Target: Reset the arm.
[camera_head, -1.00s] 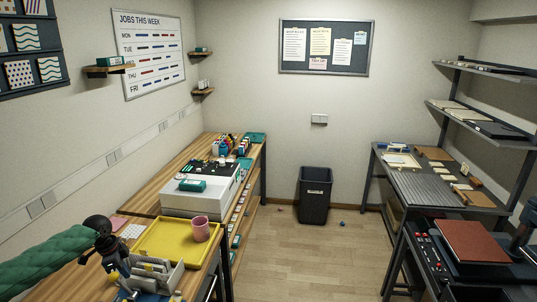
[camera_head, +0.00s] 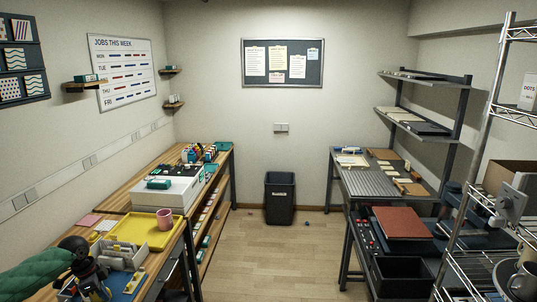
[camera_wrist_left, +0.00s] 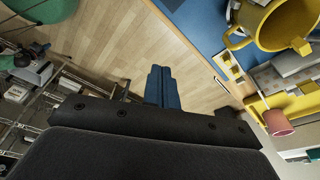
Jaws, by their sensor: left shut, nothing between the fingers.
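My left gripper (camera_head: 92,291) is at the lower left of the head view, over the near end of the wooden bench. In the left wrist view its blue fingers (camera_wrist_left: 160,87) are together with nothing between them. A pink mug (camera_head: 164,219) stands on the yellow tray (camera_head: 128,228), beyond and to the right of the gripper. The pink mug also shows in the left wrist view (camera_wrist_left: 277,123). A yellow mug (camera_wrist_left: 262,27) is on a blue surface (camera_wrist_left: 197,22), apart from the fingers. My right gripper is not in view.
A pale rack (camera_head: 122,255) stands close to the gripper on the bench. A white machine (camera_head: 150,195) sits farther back. A wire shelf (camera_head: 470,220) stands at the right. A black bin (camera_head: 279,198) is by the far wall. The floor (camera_head: 262,258) between is mostly clear.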

